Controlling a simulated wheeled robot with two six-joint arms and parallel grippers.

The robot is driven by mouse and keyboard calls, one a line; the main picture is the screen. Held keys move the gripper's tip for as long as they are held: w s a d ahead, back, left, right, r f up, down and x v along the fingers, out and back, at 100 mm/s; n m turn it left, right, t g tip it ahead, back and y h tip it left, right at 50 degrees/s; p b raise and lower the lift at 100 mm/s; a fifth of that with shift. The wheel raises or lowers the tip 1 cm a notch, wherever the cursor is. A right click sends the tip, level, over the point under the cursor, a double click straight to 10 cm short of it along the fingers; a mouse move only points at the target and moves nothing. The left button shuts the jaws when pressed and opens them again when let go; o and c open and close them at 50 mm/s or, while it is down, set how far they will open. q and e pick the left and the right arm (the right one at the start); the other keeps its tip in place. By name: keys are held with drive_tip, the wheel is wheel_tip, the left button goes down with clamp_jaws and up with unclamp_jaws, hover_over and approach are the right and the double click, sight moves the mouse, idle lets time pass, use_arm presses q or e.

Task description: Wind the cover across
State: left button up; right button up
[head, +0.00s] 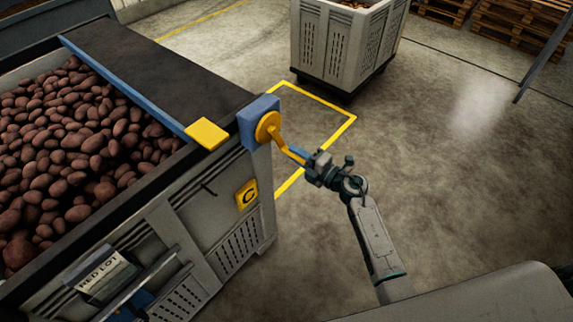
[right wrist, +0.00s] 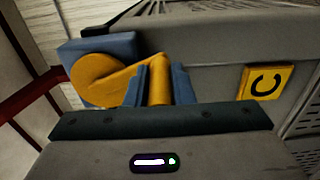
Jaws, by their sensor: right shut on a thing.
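A dark cover (head: 155,72) lies over the back part of the potato crate (head: 190,185), with a blue bar (head: 125,88) along its leading edge and a yellow tab (head: 206,134) at the bar's near end. Red potatoes (head: 75,150) show uncovered in front of the bar. A yellow crank (head: 268,127) sits on a blue box (head: 245,120) at the crate's corner. My right gripper (head: 308,162) is shut on the crank's handle; in the right wrist view the handle (right wrist: 159,88) stands between the blue fingers.
A yellow C plate (head: 246,194) and a "RED LOT" card (head: 107,275) are on the crate's side. Another grey crate (head: 340,50) stands at the back beside a yellow floor outline (head: 345,122). Pallets (head: 510,30) are at the far right. The floor to the right is clear.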

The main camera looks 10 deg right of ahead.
drive_tip(key=w+d+r+p, duration=0.3)
drive_tip(key=d+r+p, duration=0.1)
drive_tip(key=r, duration=0.2)
drive_tip(key=shift+w+d, duration=0.2)
drive_tip(key=shift+w, duration=0.1)
drive_tip(key=r+p, duration=0.3)
drive_tip(key=p, duration=0.1)
drive_tip(key=shift+w+d+r, duration=0.15)
drive_tip(key=shift+d+r, duration=0.05)
drive_tip(key=shift+r, duration=0.15)
